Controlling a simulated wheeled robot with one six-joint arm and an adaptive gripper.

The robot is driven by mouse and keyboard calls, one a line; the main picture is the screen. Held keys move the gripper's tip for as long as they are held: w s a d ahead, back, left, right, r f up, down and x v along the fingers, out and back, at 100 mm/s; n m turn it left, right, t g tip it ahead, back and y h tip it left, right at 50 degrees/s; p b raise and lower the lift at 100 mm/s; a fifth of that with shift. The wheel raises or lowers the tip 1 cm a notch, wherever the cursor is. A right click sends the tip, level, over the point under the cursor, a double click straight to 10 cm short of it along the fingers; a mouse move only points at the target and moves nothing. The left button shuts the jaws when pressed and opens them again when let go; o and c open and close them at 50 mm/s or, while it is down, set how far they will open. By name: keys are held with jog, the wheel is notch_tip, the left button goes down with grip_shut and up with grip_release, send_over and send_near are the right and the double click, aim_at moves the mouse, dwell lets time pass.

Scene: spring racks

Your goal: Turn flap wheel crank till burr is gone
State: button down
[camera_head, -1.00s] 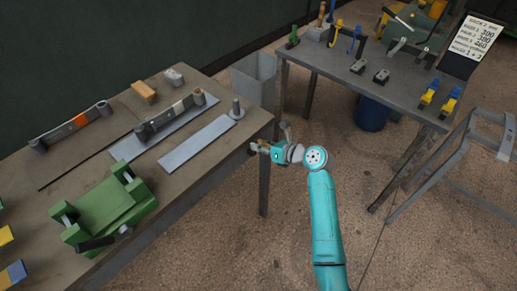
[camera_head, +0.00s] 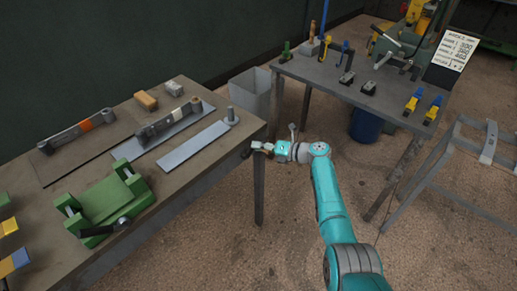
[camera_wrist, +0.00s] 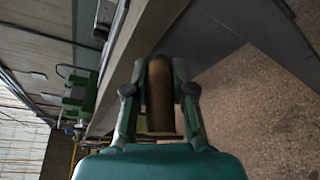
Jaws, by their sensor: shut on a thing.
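My gripper (camera_head: 258,147) is at the right front corner of the left workbench, just off its edge. In the wrist view its two fingers stand on either side of a brown cylindrical handle (camera_wrist: 160,98), and it is shut on it. The handle looks like the crank's grip; the rest of the crank is mostly hidden by my gripper and the bench edge. I cannot make out a flap wheel or a burr.
The left workbench (camera_head: 150,215) also bears a green vise-like fixture (camera_head: 105,200), two bars with rolled ends and a tan block (camera_head: 146,100). A grey bin (camera_head: 250,92) and a second table (camera_head: 330,84) with clamps stand behind. A metal stand (camera_head: 470,165) is at right. Floor between is open.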

jog(key=shift+w+a, duration=0.1)
jog(key=shift+a+f, duration=0.1)
jog(key=shift+a, duration=0.05)
dwell(0.4)
